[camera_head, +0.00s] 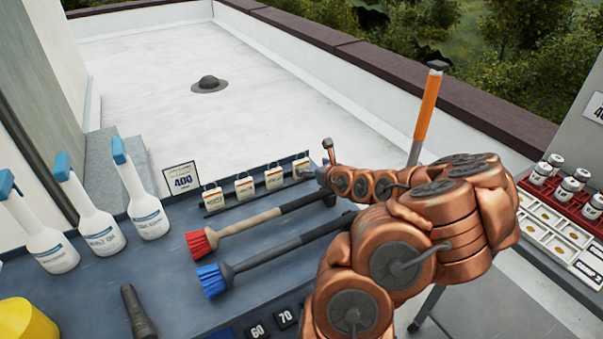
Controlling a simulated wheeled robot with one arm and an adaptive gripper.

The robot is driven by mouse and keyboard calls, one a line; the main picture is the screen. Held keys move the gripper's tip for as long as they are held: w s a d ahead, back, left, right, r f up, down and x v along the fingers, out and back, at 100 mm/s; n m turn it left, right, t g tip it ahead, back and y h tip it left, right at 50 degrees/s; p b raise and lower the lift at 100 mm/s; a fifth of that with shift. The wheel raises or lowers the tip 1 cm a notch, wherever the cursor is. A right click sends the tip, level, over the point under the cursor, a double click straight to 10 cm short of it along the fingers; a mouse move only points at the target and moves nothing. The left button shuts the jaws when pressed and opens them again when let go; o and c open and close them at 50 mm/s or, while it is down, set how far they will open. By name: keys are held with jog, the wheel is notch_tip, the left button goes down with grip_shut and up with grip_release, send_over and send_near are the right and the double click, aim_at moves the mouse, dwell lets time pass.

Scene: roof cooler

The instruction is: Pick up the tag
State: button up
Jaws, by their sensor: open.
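Several small white tags with loops on top stand in a row on a dark rack (258,192) at the back of the blue-grey counter. From left to right they include a first tag (213,198), a second tag (245,186) and a third tag (274,178). A further tag (300,167) is at the rack's right end, partly covered by my gripper. My gripper (318,164) is open at that right-end tag, seen small at the end of my copper arm. I cannot tell whether its fingers touch the tag.
A red brush (201,241) and a blue brush (212,280) lie in front of the rack. White spray bottles (99,226) stand at left, near a "400" card (181,180). A dark handheld tool (138,312) lies at front. An orange-handled tool (428,105) rises behind my arm.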

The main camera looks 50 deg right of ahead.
aim_at(302, 162)
jog(key=shift+d+f, duration=0.2)
jog(key=shift+f, duration=0.05)
jog(key=shift+r+p+x, duration=0.1)
jog(key=shift+p+x, duration=0.5)
jog(key=shift+x, duration=1.25)
jog(key=shift+r+p+x, duration=0.15)
jog(key=shift+p+x, duration=0.4)
jog(key=shift+x, duration=1.3)
jog(key=shift+w+a, duration=0.1)
jog(key=shift+a, duration=0.05)
jog(key=shift+c, duration=0.2)
jog(key=c, duration=1.2)
jog(key=shift+r, duration=0.1)
jog(key=shift+r+b, duration=1.05)
jog(key=shift+r, duration=3.9)
